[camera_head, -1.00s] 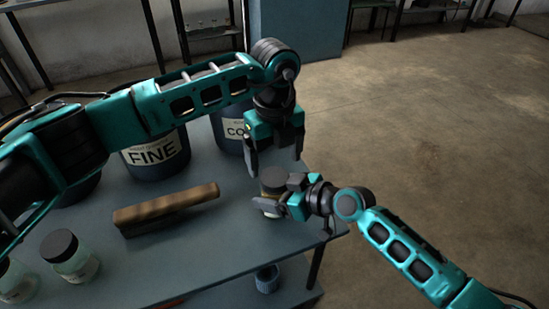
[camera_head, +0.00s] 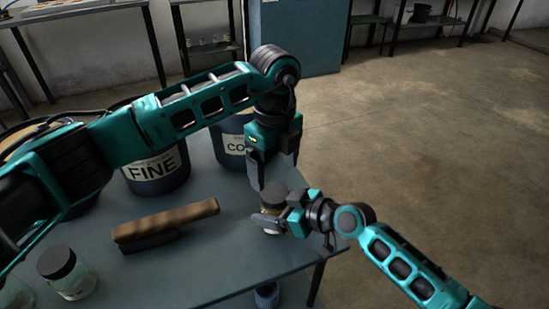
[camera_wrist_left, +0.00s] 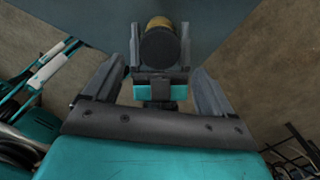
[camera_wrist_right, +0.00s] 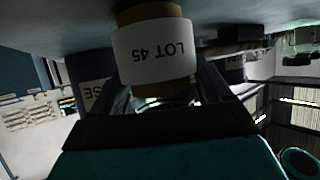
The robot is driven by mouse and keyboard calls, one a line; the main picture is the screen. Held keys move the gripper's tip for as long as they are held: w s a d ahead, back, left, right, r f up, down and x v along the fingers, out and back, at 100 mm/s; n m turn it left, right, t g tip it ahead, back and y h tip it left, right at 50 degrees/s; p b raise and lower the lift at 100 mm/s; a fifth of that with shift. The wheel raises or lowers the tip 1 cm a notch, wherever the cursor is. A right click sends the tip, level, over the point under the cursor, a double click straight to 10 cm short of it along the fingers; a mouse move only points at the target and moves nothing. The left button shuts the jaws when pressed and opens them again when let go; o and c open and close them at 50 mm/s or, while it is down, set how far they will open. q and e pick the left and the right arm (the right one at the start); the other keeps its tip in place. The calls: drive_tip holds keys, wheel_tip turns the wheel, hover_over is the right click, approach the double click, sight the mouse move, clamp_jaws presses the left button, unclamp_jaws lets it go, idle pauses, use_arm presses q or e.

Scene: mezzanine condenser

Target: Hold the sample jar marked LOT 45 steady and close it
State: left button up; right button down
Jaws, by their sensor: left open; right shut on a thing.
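The sample jar (camera_wrist_right: 153,52) shows its white LOT 45 label upside down in the right wrist view, between the fingers of my right gripper. My right gripper (camera_head: 268,222) is shut on the jar near the table's right corner. In the head view the jar (camera_head: 273,193) has a dark top, partly hidden by the gripper. My left gripper (camera_head: 276,172) is open and points down just above the jar. In the left wrist view the jar's round dark lid (camera_wrist_left: 160,47) lies ahead of the open, empty fingers. Whether the lid is fully seated I cannot tell.
A brush with a wooden back (camera_head: 165,226) lies on the table (camera_head: 205,265). Large dark containers marked FINE (camera_head: 158,168) and CO (camera_head: 232,140) stand behind it. Another dark-lidded jar (camera_head: 67,272) stands at the lower left. Floor is open to the right.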

sight(274, 192)
use_arm(q)
drive_tip(key=shift+f, duration=3.15)
drive_tip(key=shift+c, duration=0.4)
drive_tip(key=c, duration=1)
drive_tip(key=shift+m, duration=1.7)
drive_tip(key=shift+c, duration=0.2)
drive_tip(key=o, duration=1.2)
